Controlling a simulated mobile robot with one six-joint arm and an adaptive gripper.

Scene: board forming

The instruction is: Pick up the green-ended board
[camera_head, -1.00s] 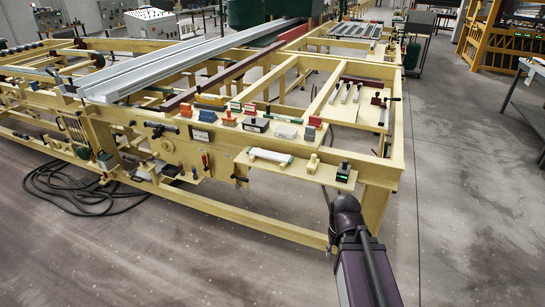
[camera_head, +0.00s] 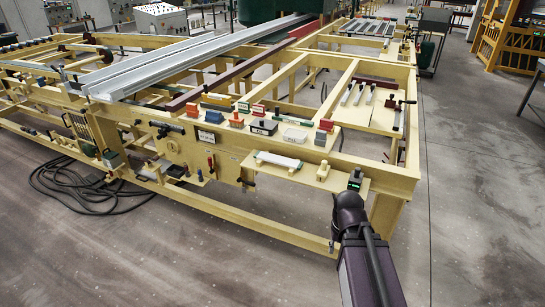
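A pale, whitish board (camera_head: 278,160) with green at its ends lies flat on the small shelf (camera_head: 300,175) along the front of the yellow frame table. It is small in this view, so its end details are hard to make out. My dark purple arm rises from the bottom right and its bent joint stands in front of the table's right end.
Several coloured blocks and boxes stand on the table top behind. A black hose (camera_head: 75,190) lies on the floor at left. The floor at right is clear.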

